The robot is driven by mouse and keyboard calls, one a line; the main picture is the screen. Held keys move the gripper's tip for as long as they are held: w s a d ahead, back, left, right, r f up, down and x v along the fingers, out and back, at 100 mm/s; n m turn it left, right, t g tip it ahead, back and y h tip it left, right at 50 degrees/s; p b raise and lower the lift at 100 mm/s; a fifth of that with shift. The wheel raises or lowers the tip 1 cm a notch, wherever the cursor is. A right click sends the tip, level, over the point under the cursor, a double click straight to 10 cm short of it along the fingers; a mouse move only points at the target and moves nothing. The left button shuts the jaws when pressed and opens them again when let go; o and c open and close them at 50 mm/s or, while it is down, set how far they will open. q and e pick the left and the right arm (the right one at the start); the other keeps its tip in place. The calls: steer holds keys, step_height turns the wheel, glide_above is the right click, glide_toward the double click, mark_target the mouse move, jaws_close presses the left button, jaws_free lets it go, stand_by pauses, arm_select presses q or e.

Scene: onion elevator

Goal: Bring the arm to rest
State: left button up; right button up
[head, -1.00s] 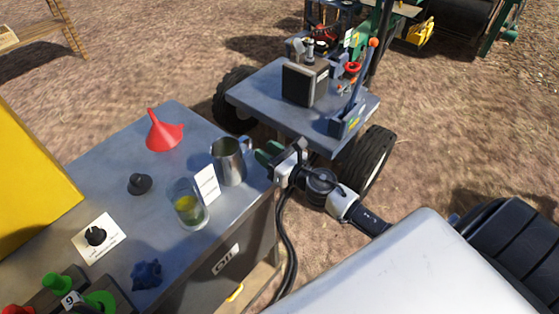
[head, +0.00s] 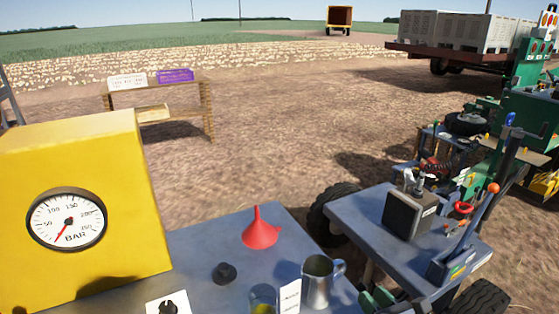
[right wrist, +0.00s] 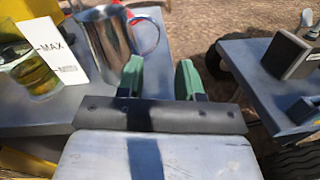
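My right gripper (head: 376,299) shows at the bottom edge of the head view, just right of a metal jug (head: 318,284). In the right wrist view its two green fingers (right wrist: 160,80) are spread apart with nothing between them. The jug (right wrist: 103,38) stands upright on the grey bench, beyond and left of the fingers, and its handle points toward the right. I cannot tell whether a finger touches it. Most of the right arm is below the head view. My left gripper is in neither view.
The grey bench (head: 205,240) holds a red funnel (head: 261,230), a black knob (head: 224,272), a glass with yellow liquid (head: 263,300) and a MIN/MAX card (head: 289,297). A yellow gauge box (head: 110,150) stands left. A wheeled cart (head: 360,215) stands right, with a gap between.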

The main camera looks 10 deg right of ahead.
steer(key=s+a+f+m+g+h, duration=0.25)
steer(key=s+m+g, duration=0.45)
steer(key=s+m, duration=0.8)
steer(key=s+a+f+m+g+h, duration=0.2)
steer(key=s+a+f+m+g, duration=0.4)
steer(key=m, duration=1.4)
steer(key=s+d+f+g, duration=0.1)
steer(key=s+f, duration=0.1)
steer(key=f, duration=1)
steer(key=s+d+f+g, duration=0.1)
steer(key=f, duration=1.1)
steer(key=s+d+f+g, duration=0.1)
steer(key=s+d+f, duration=0.2)
steer(key=s+f, duration=1.2)
steer(key=shift+s+f, duration=0.4)
steer(key=shift+s, duration=0.15)
